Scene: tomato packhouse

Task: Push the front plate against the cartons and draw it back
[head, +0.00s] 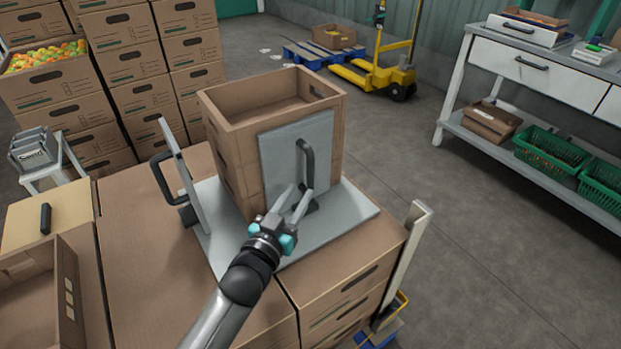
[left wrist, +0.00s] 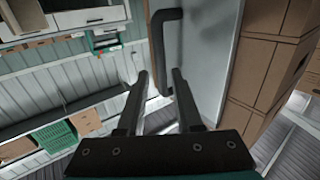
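The front plate (head: 281,154) is a grey upright panel with a black bar handle (head: 308,163). In the left wrist view, the plate (left wrist: 215,55), handle (left wrist: 159,45) and cartons (left wrist: 262,75) show at upper right. My left gripper (head: 300,191) is at the handle's lower part. Its fingers (left wrist: 159,73) are apart, with the handle's lower end between them; contact cannot be told. My right gripper is out of view.
A second grey plate (head: 180,172) with a black handle stands tilted at the cartons' left. The base rests on large brown boxes (head: 150,262), with a pale corner post (head: 408,255) at right. A workbench (head: 535,68) and yellow pallet truck (head: 370,78) stand beyond open floor.

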